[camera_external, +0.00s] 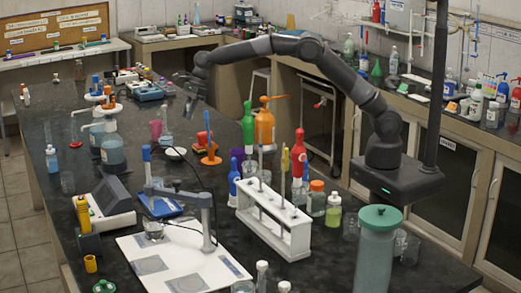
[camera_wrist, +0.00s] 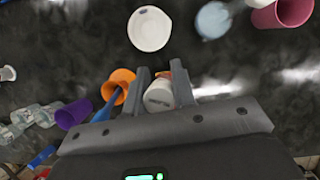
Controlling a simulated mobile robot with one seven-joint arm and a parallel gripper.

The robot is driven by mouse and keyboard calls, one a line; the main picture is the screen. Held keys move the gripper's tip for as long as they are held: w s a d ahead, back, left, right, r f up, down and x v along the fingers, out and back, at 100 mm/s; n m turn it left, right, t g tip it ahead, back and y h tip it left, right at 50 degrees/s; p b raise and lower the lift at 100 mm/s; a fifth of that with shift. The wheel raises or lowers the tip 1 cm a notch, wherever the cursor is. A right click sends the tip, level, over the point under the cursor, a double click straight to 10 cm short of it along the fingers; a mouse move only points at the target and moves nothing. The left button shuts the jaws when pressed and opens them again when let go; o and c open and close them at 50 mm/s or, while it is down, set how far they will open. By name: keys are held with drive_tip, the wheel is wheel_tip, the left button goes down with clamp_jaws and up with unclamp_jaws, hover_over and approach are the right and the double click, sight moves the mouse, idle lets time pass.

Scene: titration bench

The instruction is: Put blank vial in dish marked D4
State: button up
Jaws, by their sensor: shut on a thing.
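My gripper (camera_wrist: 161,86) is shut on a small whitish vial (camera_wrist: 159,98), held between the two fingers in the wrist view; dark marks on it are too small to read. In the external view my gripper (camera_external: 190,92) hangs above the far part of the black bench, and the vial is too small to make out there. A round white dish (camera_wrist: 149,29) lies ahead of the fingertips in the wrist view, apart from the vial. It also seems to show as the small white dish (camera_external: 175,153) in the external view. No D4 mark is readable on it.
A pink cup (camera_external: 155,130) and a clear beaker (camera_external: 167,139) stand beside the dish. An orange stand with a blue piece (camera_external: 210,157) and a purple cup (camera_external: 237,154) are to its right. A white rack (camera_external: 272,222) stands nearer. Bare bench lies around the dish.

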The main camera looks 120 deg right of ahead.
drive_tip(key=w+a+f, duration=0.3)
drive_tip(key=w+f, duration=0.1)
drive_tip(key=w, duration=0.1)
drive_tip(key=w+a+f, duration=0.2)
drive_tip(key=w, duration=0.1)
drive_tip(key=shift+a, duration=0.35)
drive_tip(key=shift+f, duration=2)
drive_tip(key=shift+f, duration=0.35)
drive_tip(key=o, duration=1)
drive_tip(key=shift+c, duration=0.2)
